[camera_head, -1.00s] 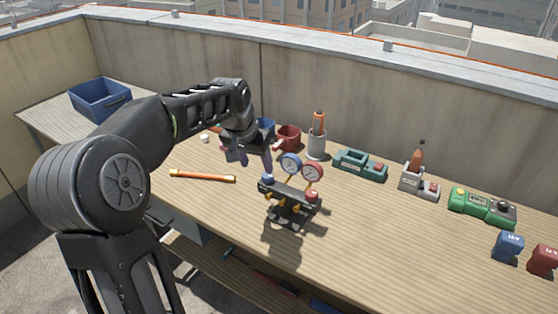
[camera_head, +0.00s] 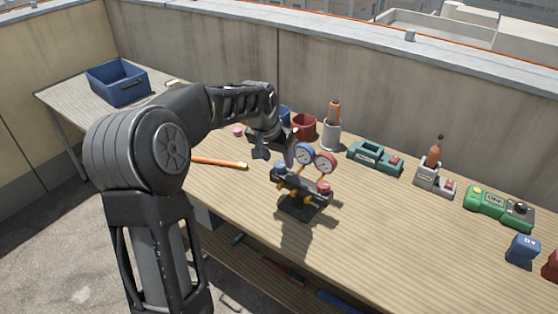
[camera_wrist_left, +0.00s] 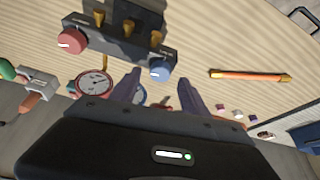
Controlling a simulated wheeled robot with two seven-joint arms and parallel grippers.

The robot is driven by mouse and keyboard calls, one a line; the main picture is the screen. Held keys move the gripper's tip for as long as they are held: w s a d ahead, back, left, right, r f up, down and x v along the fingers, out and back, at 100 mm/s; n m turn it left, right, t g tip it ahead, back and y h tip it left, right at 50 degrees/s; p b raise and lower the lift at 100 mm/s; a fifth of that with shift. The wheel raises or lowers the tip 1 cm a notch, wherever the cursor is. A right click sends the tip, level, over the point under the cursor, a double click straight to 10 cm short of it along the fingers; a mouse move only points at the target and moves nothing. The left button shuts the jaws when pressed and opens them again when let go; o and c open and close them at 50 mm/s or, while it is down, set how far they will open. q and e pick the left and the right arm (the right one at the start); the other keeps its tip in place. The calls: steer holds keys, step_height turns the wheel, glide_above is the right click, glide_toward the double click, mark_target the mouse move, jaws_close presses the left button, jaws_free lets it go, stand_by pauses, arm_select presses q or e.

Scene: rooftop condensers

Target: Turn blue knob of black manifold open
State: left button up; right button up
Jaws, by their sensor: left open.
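The black manifold (camera_head: 301,186) stands on the wooden bench, with a blue gauge (camera_head: 304,153) and a red gauge (camera_head: 325,162) on it. Its blue knob (camera_wrist_left: 160,70) is at one end in the left wrist view, and its red knob (camera_wrist_left: 72,40) is at the other end. My left gripper (camera_head: 275,151) is open and empty, beside the blue-knob end in the head view. In the left wrist view its fingertips (camera_wrist_left: 158,84) lie on either side of the blue knob, apparently not touching it. The blue gauge is partly hidden there. My right gripper is out of view.
An orange bar (camera_head: 220,162) lies left of the manifold. Behind stand a red cup (camera_head: 304,127), a grey holder (camera_head: 331,135) and a teal device (camera_head: 375,157). Green equipment (camera_head: 498,207) stands at the right. A blue bin (camera_head: 118,82) is at the far left.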

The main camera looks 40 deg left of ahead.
mark_target(280, 167)
arm_select(q)
steer(key=shift+x, duration=1.25)
jaws_close()
